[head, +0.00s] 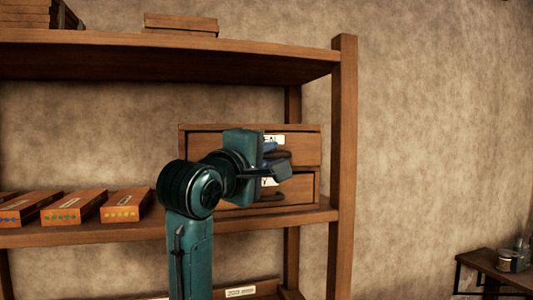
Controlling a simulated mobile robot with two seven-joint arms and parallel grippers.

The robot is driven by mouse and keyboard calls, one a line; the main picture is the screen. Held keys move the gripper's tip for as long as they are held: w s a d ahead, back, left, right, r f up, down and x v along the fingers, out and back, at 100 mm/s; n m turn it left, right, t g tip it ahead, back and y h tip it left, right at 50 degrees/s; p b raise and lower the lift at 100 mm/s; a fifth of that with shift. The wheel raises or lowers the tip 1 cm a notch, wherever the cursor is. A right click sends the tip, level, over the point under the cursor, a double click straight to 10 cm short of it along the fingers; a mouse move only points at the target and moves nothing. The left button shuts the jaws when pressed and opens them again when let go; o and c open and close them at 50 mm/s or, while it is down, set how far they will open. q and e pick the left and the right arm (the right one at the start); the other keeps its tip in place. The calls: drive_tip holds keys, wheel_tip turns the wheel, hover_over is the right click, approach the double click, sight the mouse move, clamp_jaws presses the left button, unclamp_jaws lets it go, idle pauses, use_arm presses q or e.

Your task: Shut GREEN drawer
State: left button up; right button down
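A small wooden cabinet (185,128) with two drawers stands on the shelf, left of the right post. The upper drawer (305,147) has a partly covered white label; the lower drawer (306,187) has another label and a dark handle. I cannot make out GREEN on either label. Both drawers look shut or nearly so, but my arm covers much of their fronts. My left gripper (281,162) is in front of the cabinet, pointing right; whether it touches a drawer and whether its fingers are open is unclear. My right gripper is out of view.
Several wooden boxes with coloured dots (125,205) sit on the shelf to the left. A labelled wooden front (240,292) shows low down at the bottom edge, its label unreadable. The shelf post (343,170) stands just right of the cabinet. A small table (497,270) is far right.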

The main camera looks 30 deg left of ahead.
use_arm(q)
clamp_jaws()
idle(0.3)
drive_tip(key=w+a, duration=0.2)
drive_tip(key=a, duration=0.1)
drive_tip(key=shift+w, duration=0.15)
drive_tip(key=shift+d+r, duration=0.1)
drive_tip(key=shift+r, duration=0.05)
unclamp_jaws()
